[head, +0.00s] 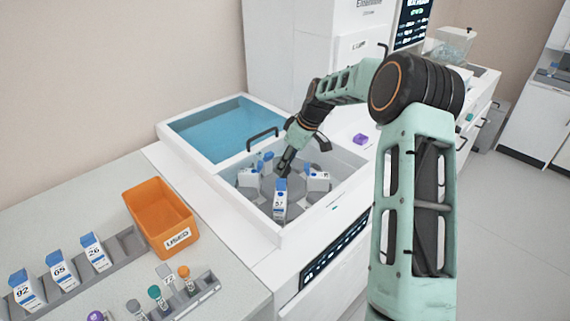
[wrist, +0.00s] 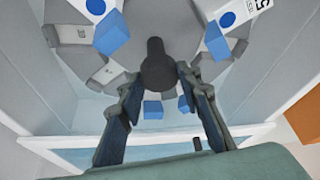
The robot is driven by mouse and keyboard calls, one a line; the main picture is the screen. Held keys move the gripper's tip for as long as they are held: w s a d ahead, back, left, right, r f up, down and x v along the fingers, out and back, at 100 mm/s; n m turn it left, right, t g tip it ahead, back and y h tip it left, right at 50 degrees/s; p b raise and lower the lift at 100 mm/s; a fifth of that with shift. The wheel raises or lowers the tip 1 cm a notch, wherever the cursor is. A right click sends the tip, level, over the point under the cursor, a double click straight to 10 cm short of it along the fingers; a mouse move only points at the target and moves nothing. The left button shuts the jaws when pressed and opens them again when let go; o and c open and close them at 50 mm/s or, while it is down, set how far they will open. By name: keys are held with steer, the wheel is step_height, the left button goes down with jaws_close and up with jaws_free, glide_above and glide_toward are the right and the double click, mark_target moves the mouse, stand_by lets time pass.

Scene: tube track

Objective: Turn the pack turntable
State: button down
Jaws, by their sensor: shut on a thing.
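The pack turntable (head: 268,188) is a grey round carousel inside the open white bay of the machine. White packs with blue caps stand around it, one in front (head: 280,205), one at the right (head: 317,181) and one at the left (head: 248,178). In the wrist view its grey disc (wrist: 185,22) has a dark upright knob (wrist: 157,68) at the centre. My gripper (head: 285,168) reaches down to the middle of the turntable. In the wrist view my gripper's fingers (wrist: 156,82) are closed on the knob from both sides. The knob's lower part is hidden in the head view.
A blue lid panel (head: 215,128) with a dark handle (head: 262,134) is behind the bay. An orange bin labelled USED (head: 160,215) is at the left, beside a rack of packs (head: 65,270). A small purple object (head: 360,139) lies on the machine's right side. The bay walls surround my gripper.

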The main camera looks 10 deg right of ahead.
steer(key=shift+n, duration=0.4)
stand_by(0.4)
steer(key=c, duration=1.4)
jaws_free()
steer(key=shift+r, duration=0.15)
steer(key=v, duration=1.2)
steer(key=shift+w+d, duration=0.1)
steer(key=shift+w, duration=0.05)
